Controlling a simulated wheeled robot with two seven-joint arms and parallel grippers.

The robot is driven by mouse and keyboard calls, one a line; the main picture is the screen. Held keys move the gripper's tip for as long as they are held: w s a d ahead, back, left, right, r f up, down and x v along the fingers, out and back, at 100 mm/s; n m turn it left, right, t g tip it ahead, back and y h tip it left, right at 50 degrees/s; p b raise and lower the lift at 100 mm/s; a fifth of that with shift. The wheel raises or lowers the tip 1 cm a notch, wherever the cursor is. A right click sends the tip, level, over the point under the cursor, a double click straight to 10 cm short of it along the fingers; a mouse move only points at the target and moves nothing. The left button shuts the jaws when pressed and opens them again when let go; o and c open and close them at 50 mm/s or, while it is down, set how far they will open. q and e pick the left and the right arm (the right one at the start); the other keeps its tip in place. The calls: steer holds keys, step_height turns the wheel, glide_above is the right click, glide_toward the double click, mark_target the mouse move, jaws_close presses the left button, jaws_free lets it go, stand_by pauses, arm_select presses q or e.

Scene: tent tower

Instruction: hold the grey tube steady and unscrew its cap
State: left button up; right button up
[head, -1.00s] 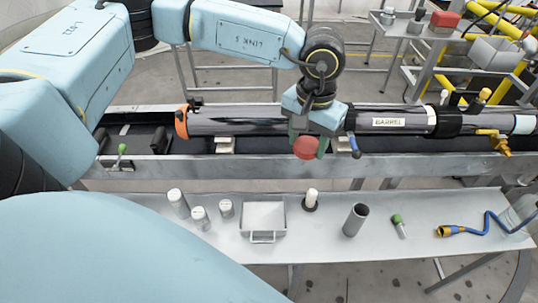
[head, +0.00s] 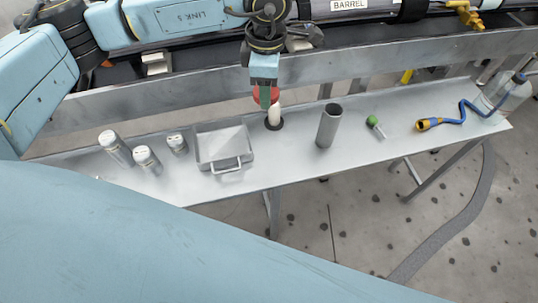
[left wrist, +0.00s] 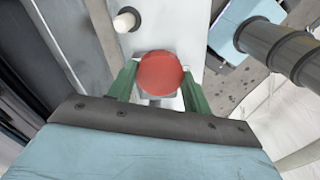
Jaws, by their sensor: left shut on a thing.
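A dark grey tube (head: 329,126) stands upright on the metal bench in the head view, and its top end looks open. My left gripper (head: 266,98) points down at the bench, left of the tube and apart from it. Its green fingers are shut on a red round cap-like piece (head: 262,95). In the left wrist view the red piece (left wrist: 160,73) sits between the fingers and hides what is straight below. Beside it a white peg (head: 274,115) stands on a dark round base; I cannot tell whether they touch. My right gripper is out of view.
The bench (head: 210,185) also holds a tray (head: 204,163) with a handle, three pale jars (head: 146,159), a green-tipped item (head: 374,126), a blue hose (head: 460,118) and a clear bottle (head: 510,92). A long barrel (head: 318,13) lies on the rail behind.

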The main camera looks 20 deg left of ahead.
arm_select(q)
step_height(320, 180, down, 9)
steer(key=n+b, duration=0.6)
steer(key=n, duration=0.4)
steer(key=n+b, duration=0.2)
glide_above(269, 146)
step_height(269, 146, down, 6)
steer(key=shift+f, duration=0.1)
step_height(269, 146, down, 4)
steer(key=shift+b, duration=0.8)
steer(key=shift+f, duration=0.25)
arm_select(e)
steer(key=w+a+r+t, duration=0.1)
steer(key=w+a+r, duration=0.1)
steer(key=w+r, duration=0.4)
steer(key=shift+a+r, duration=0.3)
arm_select(q)
steer(key=shift+f, duration=0.2)
steer(key=o, duration=1.1)
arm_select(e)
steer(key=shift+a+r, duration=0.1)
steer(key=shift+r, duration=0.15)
